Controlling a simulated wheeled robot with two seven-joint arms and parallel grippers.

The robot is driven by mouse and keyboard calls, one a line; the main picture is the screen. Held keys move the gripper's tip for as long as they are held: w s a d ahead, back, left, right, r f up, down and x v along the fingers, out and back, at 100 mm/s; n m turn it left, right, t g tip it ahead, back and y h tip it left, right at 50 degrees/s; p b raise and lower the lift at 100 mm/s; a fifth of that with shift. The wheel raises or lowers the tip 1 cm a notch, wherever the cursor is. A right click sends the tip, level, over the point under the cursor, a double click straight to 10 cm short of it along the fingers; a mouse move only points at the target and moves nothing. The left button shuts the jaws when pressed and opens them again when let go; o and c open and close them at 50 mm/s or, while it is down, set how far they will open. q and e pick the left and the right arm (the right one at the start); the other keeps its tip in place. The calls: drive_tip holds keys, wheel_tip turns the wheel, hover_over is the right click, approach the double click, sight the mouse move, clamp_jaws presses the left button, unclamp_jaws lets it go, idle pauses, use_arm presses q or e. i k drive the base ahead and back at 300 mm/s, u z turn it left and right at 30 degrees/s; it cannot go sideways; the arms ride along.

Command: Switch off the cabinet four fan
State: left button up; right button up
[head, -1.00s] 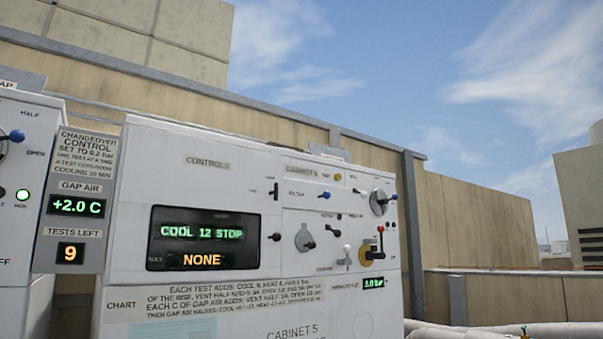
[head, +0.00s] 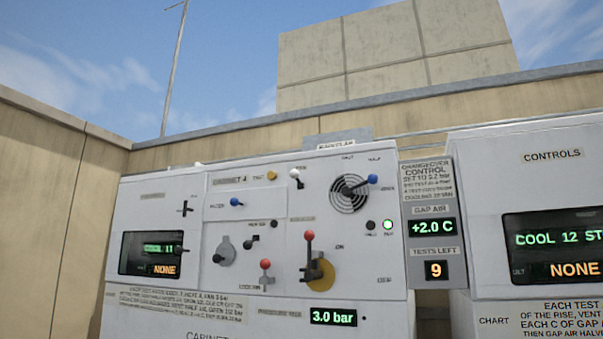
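Cabinet 4 (head: 285,215) is a white box in the middle of the head view. A red-knobbed lever (head: 309,246) stands upright on its yellow disc (head: 325,274), with ON and OFF marks to its right. A green lamp (head: 388,224) is lit beside a dark one (head: 370,225). A smaller red-knobbed lever (head: 265,275) is to the lower left. The pressure display (head: 333,317) reads 3.0 bar. Neither gripper is in view.
A changeover panel (head: 429,267) shows GAP AIR +2.0 C and TESTS LEFT 9. Another white cabinet (head: 485,180) stands at the right, its screen starting COOL 12. A wall (head: 60,160) runs behind.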

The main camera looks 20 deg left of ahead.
sight(294, 173)
drive_tip(key=k, duration=0.6)
drive_tip(key=u, duration=0.9)
drive_tip(key=i, duration=0.75)
drive_tip(key=u, duration=0.55)
drive_tip(key=i, duration=0.95)
drive_tip(key=z, duration=0.4)
